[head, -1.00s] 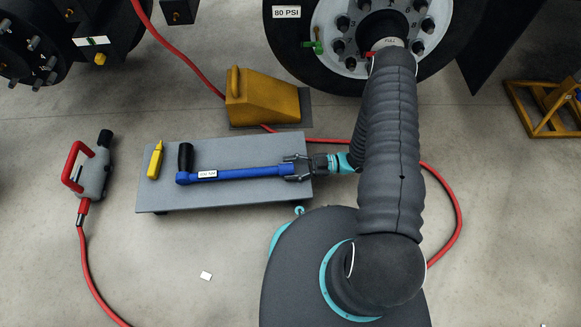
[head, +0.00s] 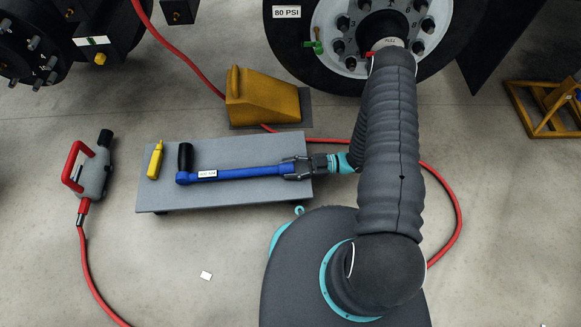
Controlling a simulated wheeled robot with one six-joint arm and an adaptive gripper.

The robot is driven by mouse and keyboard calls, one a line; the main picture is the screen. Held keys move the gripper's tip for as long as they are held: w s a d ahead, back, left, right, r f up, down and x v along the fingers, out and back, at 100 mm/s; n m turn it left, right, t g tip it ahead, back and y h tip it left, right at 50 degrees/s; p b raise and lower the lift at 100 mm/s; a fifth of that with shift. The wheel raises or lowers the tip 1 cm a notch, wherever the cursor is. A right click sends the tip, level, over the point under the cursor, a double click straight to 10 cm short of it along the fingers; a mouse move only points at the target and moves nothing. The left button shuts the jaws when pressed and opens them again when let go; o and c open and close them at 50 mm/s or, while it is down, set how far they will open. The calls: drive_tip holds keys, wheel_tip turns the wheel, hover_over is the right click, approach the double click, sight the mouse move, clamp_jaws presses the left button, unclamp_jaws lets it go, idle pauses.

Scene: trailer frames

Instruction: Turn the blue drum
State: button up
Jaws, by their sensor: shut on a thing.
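A blue torque wrench (head: 240,173) lies across the grey bench plate (head: 225,198). It has a black upright socket (head: 185,157) at its left end and a small white label, too small to read surely. The blue drum (head: 287,170) appears to be the wrench's right end, partly hidden by the fingers. My gripper (head: 291,168) reaches in from the right and is shut on this blue end, one finger on the far side and one on the near side.
A yellow marker (head: 155,160) lies at the plate's left end. A red-handled tool (head: 93,170) with a red hose is on the floor at left. A yellow wheel chock (head: 262,98) and a large tire (head: 285,55) are behind. A yellow stand (head: 540,120) is at right.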

idle(0.7)
drive_tip(key=o, duration=0.9)
drive_tip(key=shift+d, duration=0.1)
drive_tip(key=d, duration=1.2)
drive_tip(key=shift+w, duration=0.3)
